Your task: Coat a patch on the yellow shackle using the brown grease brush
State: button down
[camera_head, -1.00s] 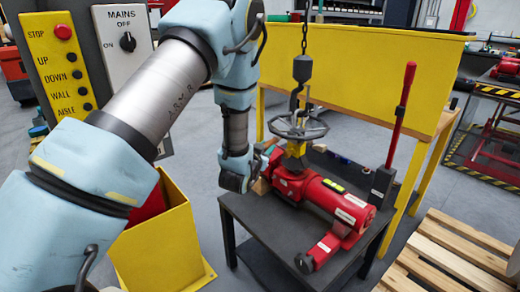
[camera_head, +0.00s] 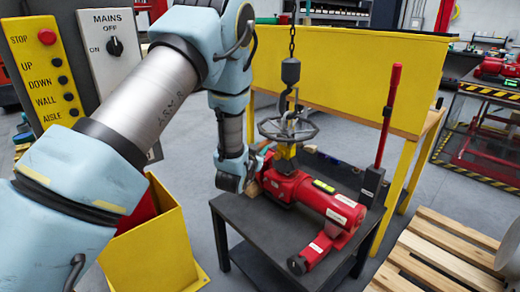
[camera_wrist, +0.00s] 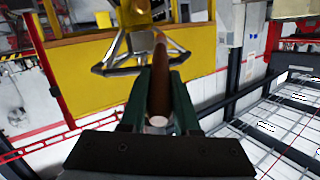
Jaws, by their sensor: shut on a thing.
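My gripper (camera_wrist: 158,88) is shut on the brown grease brush (camera_wrist: 159,65), whose brown handle runs between the dark green fingers and points away from the wrist camera. The brush tip is hard to make out against the yellow parts. The yellow piece that appears to be the shackle (camera_head: 285,151) sits under the grey handwheel on the red valve actuator. In the head view my wrist is just left of the actuator; fingers and brush are mostly hidden. I cannot tell whether the brush touches the yellow piece.
The grey handwheel (camera_head: 288,128) hangs close by under a hook and chain (camera_head: 291,72). The red actuator (camera_head: 318,198) lies on a dark table (camera_head: 240,215). A red lever (camera_head: 389,115) stands to its right. A yellow bin (camera_head: 155,255) and a wooden pallet (camera_head: 450,255) flank the table.

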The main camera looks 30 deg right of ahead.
jog(key=shift+w+d, duration=0.1)
jog(key=shift+d, duration=0.3)
jog(key=s+d+b, duration=0.1)
jog(key=s+b, duration=0.2)
jog(key=s, duration=0.3)
jog(key=shift+d, duration=0.2)
dwell(0.5)
jog(key=shift+w+a+b, duration=0.15)
jog(key=shift+w+b, duration=0.45)
jog(key=shift+w, duration=0.4)
jog(key=shift+w+a+b, duration=0.2)
jog(key=shift+w+b, duration=0.35)
jog(key=shift+w, duration=0.5)
jog(key=shift+w+a+b, duration=0.15)
jog(key=shift+w+b, duration=0.45)
jog(key=shift+w, duration=0.4)
jog(key=shift+r, duration=0.15)
